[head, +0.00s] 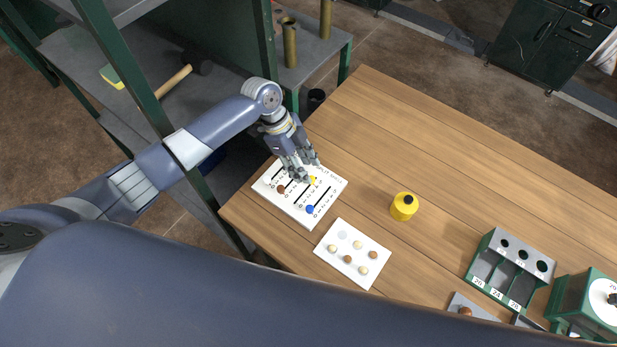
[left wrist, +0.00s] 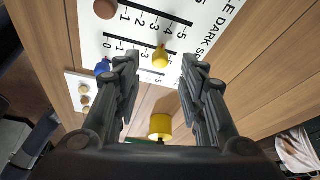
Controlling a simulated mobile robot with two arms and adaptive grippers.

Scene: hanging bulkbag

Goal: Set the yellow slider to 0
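The white slider panel (head: 319,211) lies on the wooden table near its left corner. Its yellow slider (left wrist: 160,56) has a small rounded knob and sits toward the high-number end of its scale, away from the 0; the exact mark is unclear. In the head view the yellow slider (head: 313,181) is partly hidden by my fingers. My left gripper (head: 304,175) is over the panel, its fingers spread. In the left wrist view the gripper (left wrist: 160,60) has one finger on each side of the yellow knob, with gaps; contact is not visible. My right gripper is not in view.
A brown slider (left wrist: 104,9) and a blue slider (left wrist: 102,66) are on the same panel. A white board with several round knobs (head: 330,257) lies nearby. A yellow cylinder (head: 403,207) stands to the right. A green-grey rack (head: 511,267) is farther right. The far tabletop is clear.

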